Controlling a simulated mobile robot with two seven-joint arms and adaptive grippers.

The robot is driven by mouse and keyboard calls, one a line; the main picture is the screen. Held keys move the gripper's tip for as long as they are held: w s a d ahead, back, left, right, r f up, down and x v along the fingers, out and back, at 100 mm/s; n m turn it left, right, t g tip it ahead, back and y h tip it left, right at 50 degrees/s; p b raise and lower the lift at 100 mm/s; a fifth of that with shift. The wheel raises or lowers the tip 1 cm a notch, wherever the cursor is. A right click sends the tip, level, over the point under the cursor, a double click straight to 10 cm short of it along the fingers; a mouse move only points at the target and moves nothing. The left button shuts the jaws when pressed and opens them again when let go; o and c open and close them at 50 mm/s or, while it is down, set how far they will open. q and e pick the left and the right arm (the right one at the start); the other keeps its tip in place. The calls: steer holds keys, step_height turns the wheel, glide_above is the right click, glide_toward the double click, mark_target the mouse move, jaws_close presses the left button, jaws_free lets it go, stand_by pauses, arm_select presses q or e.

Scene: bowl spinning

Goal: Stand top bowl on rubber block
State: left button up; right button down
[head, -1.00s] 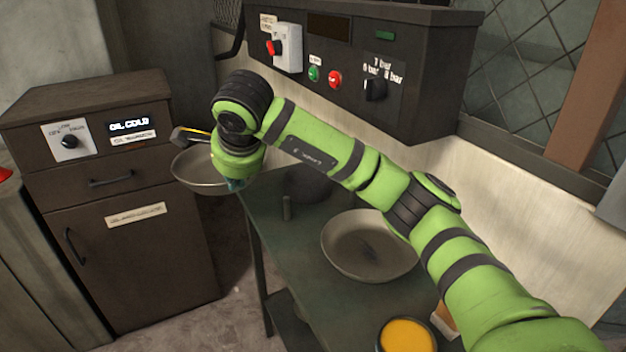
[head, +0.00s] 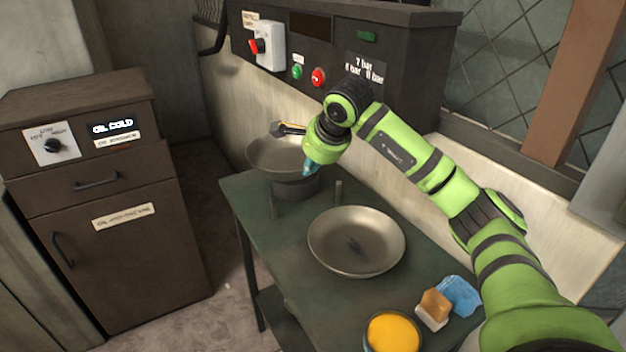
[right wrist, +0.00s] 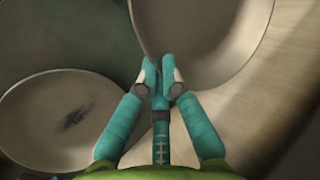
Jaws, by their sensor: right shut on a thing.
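My right gripper (head: 309,168) is shut on the rim of a shallow grey metal bowl (head: 268,157) at the back of the green table. In the right wrist view, the teal fingers (right wrist: 160,78) pinch the near edge of this bowl (right wrist: 208,32). The held bowl is over a dark round block (head: 296,188), which looks like the rubber block. I cannot tell whether they touch. A second bowl (head: 356,241) rests on the table and shows at left in the right wrist view (right wrist: 55,122). My left gripper is not in view.
Short posts (head: 338,190) stand near the block. A yellow-filled container (head: 393,333), a tan-and-white sponge-like block (head: 434,308) and a blue cloth (head: 459,294) are at the table's front right. A control box (head: 340,70) hangs behind; a brown cabinet (head: 100,190) stands left.

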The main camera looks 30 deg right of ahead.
steer(key=shift+d+f, duration=0.2)
steer(key=shift+f, duration=2)
steer(key=c, duration=1.4)
jaws_free()
steer(key=v, duration=1.2)
steer(key=shift+s, duration=0.1)
